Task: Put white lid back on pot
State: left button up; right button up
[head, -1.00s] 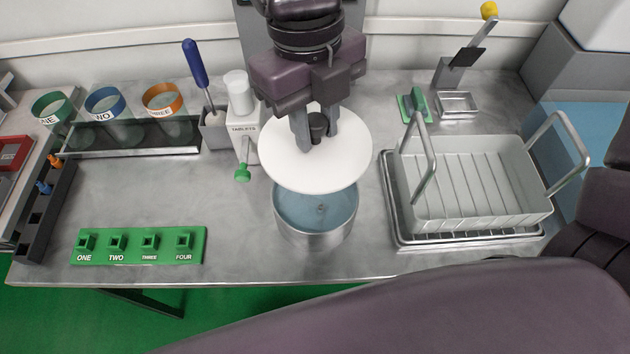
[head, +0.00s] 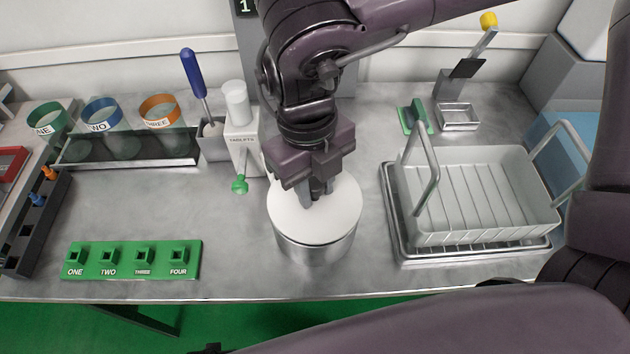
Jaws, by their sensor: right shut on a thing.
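The white lid (head: 340,222) lies over the mouth of the steel pot (head: 317,252), covering the opening so the water inside is hidden. It looks about level and lined up with the rim; I cannot tell whether it is fully seated. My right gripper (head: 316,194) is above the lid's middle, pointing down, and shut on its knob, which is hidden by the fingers. My left gripper is not in view.
A tablet dispenser (head: 243,150) with a green knob stands left of the pot. A wire-handled basket (head: 480,195) on a tray stands to the right. A green numbered holder (head: 132,260) lies at front left. Bare table lies between it and the pot.

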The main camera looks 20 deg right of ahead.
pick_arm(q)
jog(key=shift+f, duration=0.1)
pick_arm(e)
jog(key=shift+f, duration=0.1)
jog(key=shift+f, duration=0.25)
jog(key=shift+f+b, duration=0.25)
jog(key=shift+b, duration=0.05)
jog(key=o, duration=1)
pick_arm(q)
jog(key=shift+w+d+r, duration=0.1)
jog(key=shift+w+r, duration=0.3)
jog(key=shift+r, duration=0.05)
pick_arm(e)
jog(key=shift+r, duration=0.1)
